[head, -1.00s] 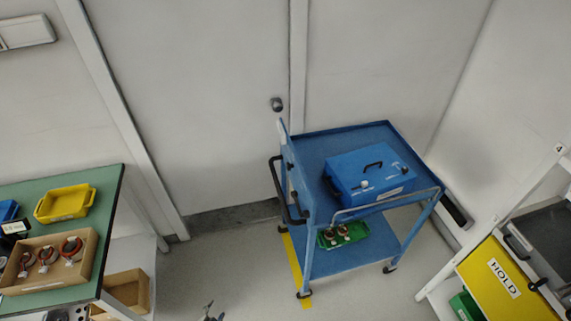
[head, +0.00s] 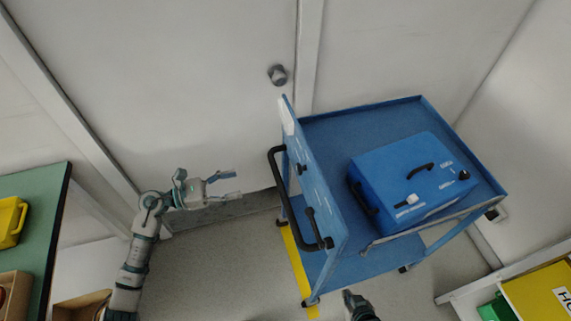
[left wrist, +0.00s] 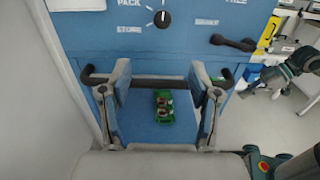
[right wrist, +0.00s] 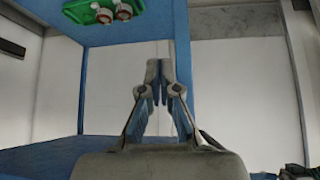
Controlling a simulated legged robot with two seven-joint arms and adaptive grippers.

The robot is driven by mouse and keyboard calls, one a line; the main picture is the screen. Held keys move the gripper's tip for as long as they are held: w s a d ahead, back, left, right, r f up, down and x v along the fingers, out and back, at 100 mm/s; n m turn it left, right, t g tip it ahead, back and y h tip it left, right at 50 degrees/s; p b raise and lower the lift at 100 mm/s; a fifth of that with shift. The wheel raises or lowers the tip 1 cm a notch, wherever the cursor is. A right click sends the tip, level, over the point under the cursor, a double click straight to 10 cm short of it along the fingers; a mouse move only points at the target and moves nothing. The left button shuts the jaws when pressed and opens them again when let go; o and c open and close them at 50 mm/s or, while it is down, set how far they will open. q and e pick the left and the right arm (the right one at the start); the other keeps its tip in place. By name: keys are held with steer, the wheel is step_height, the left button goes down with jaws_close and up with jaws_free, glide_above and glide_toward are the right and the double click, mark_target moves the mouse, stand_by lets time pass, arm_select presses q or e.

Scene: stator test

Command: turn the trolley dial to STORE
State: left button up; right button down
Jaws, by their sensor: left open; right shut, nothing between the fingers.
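The trolley dial (left wrist: 162,18) is a round black knob with a white mark on the blue end panel (left wrist: 85,40). PACK and STORE are printed left of it; the mark looks roughly upright, not clearly at STORE. The dial (head: 302,168) is small in the head view. My left gripper (head: 222,186) is open and empty, left of the panel and apart from it. In the left wrist view its fingers (left wrist: 160,80) frame the trolley's black push bar (left wrist: 150,82); contact is unclear. My right gripper (right wrist: 158,75) is shut and empty, low beside the trolley (head: 340,125).
A blue case (head: 405,170) sits on the trolley's top. A black lever (left wrist: 232,42) is right of the dial. A green tray (right wrist: 75,12) with red-and-white parts is on the lower shelf.

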arm_select(q)
steer(key=x, duration=1.4)
steer(key=shift+s+d+r, duration=0.1)
steer(key=shift+s+d, duration=0.15)
steer(key=shift+s, duration=0.1)
steer(key=shift+w+d, duration=0.25)
steer(key=shift+d, duration=0.1)
steer(key=x, duration=0.2)
steer(key=shift+d, duration=0.5)
steer(key=shift+c, duration=0.7)
steer(key=c, duration=0.4)
steer(key=shift+w+a, duration=0.15)
steer(key=c, duration=0.6)
steer(key=o, duration=1.1)
steer(key=shift+a, duration=0.15)
steer(key=shift+o, duration=0.2)
steer(key=shift+a, duration=0.3)
glide_toward(297, 171)
steer(key=v, duration=0.4)
steer(key=shift+w+a, duration=0.2)
arm_select(e)
steer(key=shift+s+d+f+g, duration=0.2)
steer(key=shift+s+d, duration=0.15)
steer(key=shift+d, duration=0.05)
steer(key=shift+s+d+f+g, duration=0.15)
steer(key=shift+s+d+g, duration=0.05)
steer(key=shift+s+d, duration=0.2)
